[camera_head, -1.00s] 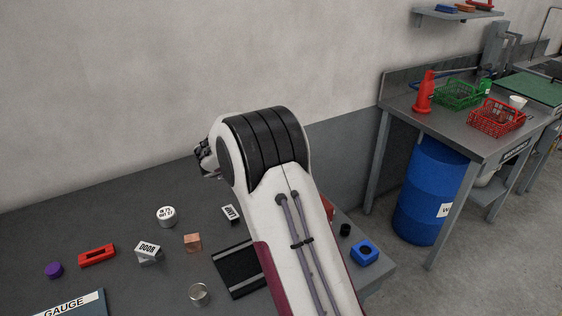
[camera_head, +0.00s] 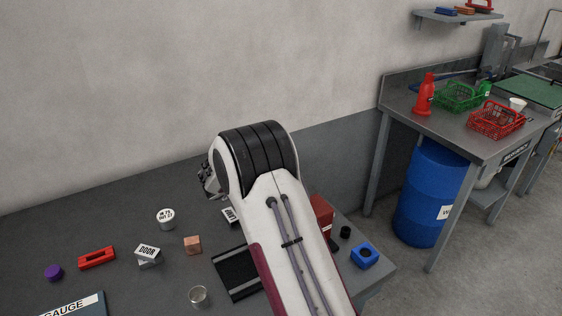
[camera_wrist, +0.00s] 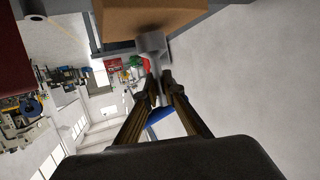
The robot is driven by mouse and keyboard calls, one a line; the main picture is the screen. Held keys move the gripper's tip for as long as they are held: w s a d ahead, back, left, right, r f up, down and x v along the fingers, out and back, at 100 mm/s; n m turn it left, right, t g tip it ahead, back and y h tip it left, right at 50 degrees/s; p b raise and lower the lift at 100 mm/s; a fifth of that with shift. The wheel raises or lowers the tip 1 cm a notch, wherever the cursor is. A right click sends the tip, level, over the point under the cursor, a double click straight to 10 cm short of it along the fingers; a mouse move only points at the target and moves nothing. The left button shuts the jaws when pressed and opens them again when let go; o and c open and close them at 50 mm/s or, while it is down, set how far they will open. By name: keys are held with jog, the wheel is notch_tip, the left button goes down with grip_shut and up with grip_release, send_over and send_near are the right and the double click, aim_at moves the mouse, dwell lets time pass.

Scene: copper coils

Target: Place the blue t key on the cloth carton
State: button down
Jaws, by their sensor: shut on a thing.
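In the wrist view my gripper (camera_wrist: 160,88) is shut on a pale grey piece with a wide T-shaped head (camera_wrist: 152,43), which I take for the t key; its head looks grey here. A blue patch (camera_wrist: 160,116) shows behind the fingers; I cannot tell whether it is part of the key or background. A tan box (camera_wrist: 150,18) is at the top edge, close to the key's head; I cannot tell whether it is the cloth carton or whether they touch.
On the grey table are a red holder (camera_head: 97,257), a copper cube (camera_head: 193,245), a DOOR block (camera_head: 148,255), a black tray (camera_head: 238,273) and a blue block (camera_head: 364,255). A red box (camera_head: 322,215) is partly behind my arm. A blue barrel (camera_head: 430,195) stands by the right-hand bench.

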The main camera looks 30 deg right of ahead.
jog(key=shift+f, duration=0.3)
jog(key=shift+f, duration=0.1)
jog(key=c, duration=2.2)
grip_release()
jog(key=shift+o, duration=0.2)
jog(key=v, duration=1.2)
jog(key=shift+s, duration=0.1)
jog(key=shift+r, duration=0.2)
